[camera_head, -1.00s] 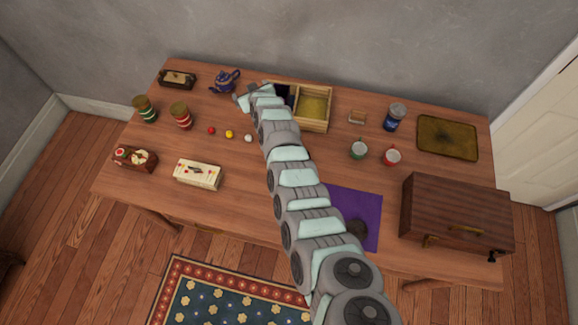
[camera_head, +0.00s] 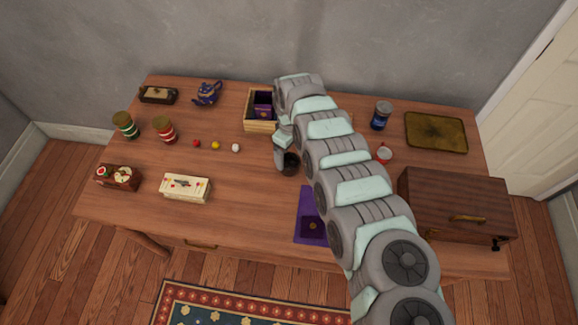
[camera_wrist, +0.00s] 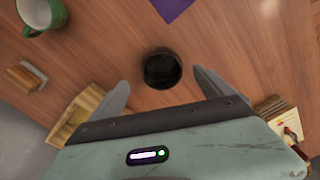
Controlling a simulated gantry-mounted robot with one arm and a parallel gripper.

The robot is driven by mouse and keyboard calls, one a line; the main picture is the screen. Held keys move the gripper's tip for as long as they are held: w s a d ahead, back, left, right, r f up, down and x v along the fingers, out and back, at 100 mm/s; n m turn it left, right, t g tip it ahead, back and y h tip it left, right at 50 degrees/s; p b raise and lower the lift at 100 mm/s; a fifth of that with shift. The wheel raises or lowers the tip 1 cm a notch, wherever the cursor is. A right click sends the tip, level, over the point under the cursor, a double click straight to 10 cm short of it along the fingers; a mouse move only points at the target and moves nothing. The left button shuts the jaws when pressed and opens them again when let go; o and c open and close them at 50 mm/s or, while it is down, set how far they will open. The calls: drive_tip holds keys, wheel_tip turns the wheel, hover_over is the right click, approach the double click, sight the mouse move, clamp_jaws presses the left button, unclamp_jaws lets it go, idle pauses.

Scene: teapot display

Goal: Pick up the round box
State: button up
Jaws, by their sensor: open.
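The round box (camera_wrist: 162,69) is dark, almost black, with a round rim in the wrist view. It stands on bare wood and also shows in the head view (camera_head: 291,164), partly hidden by my gripper. My gripper (camera_wrist: 164,80) is open. In the wrist view its two fingers reach to either side of the round box, with a gap on each side. In the head view my gripper (camera_head: 282,160) points down at the box. I cannot tell how far above the table the fingertips are.
A wooden crate (camera_head: 247,124) with a purple box in it stands behind my gripper. A purple cloth (camera_head: 303,233) lies nearer the front. A green mug (camera_wrist: 44,13) and wooden holder (camera_wrist: 26,79) are near the gripper. Several small balls lie left; a wooden cabinet (camera_head: 455,205) stands right.

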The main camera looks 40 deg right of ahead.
sight(290, 167)
drive_tip(key=shift+f, duration=0.8)
drive_tip(key=f+b, duration=0.1)
drive_tip(key=f, duration=0.1)
drive_tip(key=f+b, duration=0.1)
drive_tip(key=f, duration=0.2)
drive_tip(key=shift+s+a, duration=0.1)
drive_tip(key=shift+a, duration=0.1)
drive_tip(key=shift+r, duration=0.1)
drive_tip(key=c, duration=1.6)
drive_tip(key=shift+r, duration=0.1)
